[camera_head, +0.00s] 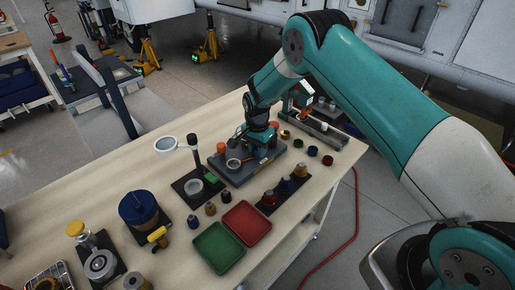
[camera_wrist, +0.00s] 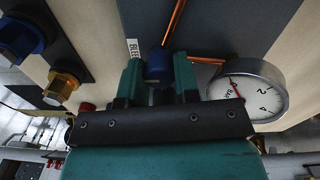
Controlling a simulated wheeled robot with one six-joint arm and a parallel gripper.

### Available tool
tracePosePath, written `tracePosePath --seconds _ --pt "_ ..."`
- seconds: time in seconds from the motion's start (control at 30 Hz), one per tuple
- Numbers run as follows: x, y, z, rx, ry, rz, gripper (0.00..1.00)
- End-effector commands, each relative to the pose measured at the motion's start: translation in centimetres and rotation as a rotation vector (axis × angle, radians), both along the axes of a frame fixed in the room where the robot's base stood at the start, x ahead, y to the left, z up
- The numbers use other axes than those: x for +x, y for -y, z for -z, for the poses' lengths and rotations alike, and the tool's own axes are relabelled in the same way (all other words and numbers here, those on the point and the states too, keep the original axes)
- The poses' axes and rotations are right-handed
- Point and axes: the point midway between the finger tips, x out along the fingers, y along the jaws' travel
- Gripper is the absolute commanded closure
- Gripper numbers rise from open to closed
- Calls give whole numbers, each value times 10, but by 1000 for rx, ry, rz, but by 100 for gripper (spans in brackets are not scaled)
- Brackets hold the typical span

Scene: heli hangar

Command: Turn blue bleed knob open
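The blue bleed knob (camera_wrist: 158,66) sits in the upper middle of the wrist view, beside a white label (camera_wrist: 133,48) that reads "BLEE" before it is cut off. My gripper (camera_wrist: 159,72) has one teal finger on each side of the knob, with no clear gap, and looks shut on it. A round pressure gauge (camera_wrist: 246,92) marked BAR stands to the right, its red needle near the low end. In the head view my gripper (camera_head: 262,150) is down at the grey panel (camera_head: 244,174) on the bench and hides the knob there.
Copper pipes (camera_wrist: 174,22) run close to the knob. Red (camera_head: 247,223) and green (camera_head: 219,247) trays and several coloured caps lie in front. A blue pot (camera_head: 138,208) stands at the bench's left.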

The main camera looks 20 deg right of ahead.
Motion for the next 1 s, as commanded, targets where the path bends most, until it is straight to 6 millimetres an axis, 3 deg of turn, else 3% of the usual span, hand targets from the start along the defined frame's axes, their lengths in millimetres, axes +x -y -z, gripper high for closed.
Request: tracePosePath --seconds 0.47,1.0 --pt "0 0 1 -1 -2 -131 94" --pt "0 -1 1 0 -1 -621 94"
